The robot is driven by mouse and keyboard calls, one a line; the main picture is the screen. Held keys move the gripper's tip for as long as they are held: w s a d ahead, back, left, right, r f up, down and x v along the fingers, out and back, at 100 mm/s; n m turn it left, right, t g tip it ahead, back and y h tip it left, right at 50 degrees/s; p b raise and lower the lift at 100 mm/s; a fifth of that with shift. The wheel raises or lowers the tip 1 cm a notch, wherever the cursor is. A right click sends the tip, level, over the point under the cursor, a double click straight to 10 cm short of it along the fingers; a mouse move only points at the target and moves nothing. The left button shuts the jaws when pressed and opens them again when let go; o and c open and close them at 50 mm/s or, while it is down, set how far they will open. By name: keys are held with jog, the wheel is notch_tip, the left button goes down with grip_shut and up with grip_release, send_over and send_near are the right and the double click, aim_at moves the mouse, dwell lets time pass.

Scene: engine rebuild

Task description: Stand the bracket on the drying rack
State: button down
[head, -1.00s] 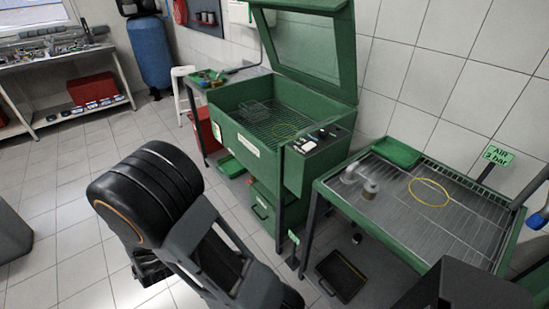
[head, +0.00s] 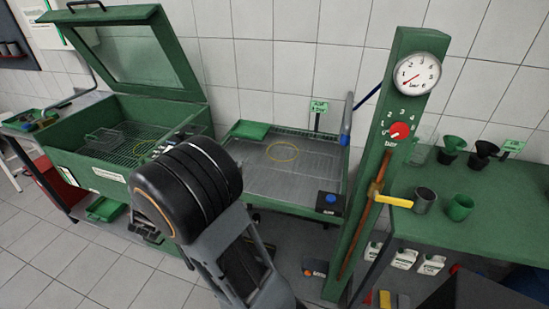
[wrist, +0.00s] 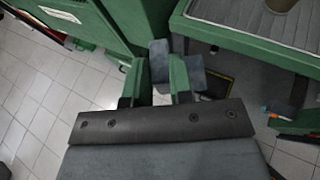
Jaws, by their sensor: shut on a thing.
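My gripper (wrist: 158,82) shows in the wrist view with its two green fingers closed on a blue-grey piece, which I take to be the bracket (wrist: 160,54). Part of that piece also shows right of the right finger. In the head view my arm hides the fingers and the bracket. The rack's corner shows at the upper right of the wrist view (wrist: 230,33), apart from the bracket.
A green wash cabinet (head: 75,160) with a raised lid stands left of the rack. A green post with a gauge (head: 418,75) stands right of it, then a bench (head: 500,205) with cups and funnels.

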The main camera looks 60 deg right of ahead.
jog(key=s+d+r+m+g+h+b, duration=0.1)
jog(key=s+d+r+m+g, duration=0.3)
jog(key=d, duration=0.3)
jog(key=s+d+r+m+g+h+b, duration=0.1)
jog(key=s+d+r+m+g, duration=0.1)
jog(key=s+d+m+g, duration=0.35)
jog(key=s+d+r+m+g+h+b, duration=0.1)
jog(key=s+d+r+m+g+b, duration=0.15)
jog(key=d+m+g, duration=0.5)
jog(key=s+d+f, duration=0.3)
jog(key=s+d+f+n, duration=0.1)
jog(key=s+d+f, duration=0.2)
jog(key=d, duration=0.1)
jog(key=s+d+f+n, duration=0.1)
jog(key=s+d+f, duration=0.2)
jog(key=d, duration=0.1)
jog(key=shift+d+t, duration=0.25)
jog(key=shift+t, duration=0.05)
jog(key=f, duration=0.3)
jog(key=shift+s+d, duration=0.3)
jog(key=shift+f, duration=0.4)
jog(key=shift+f, duration=0.1)
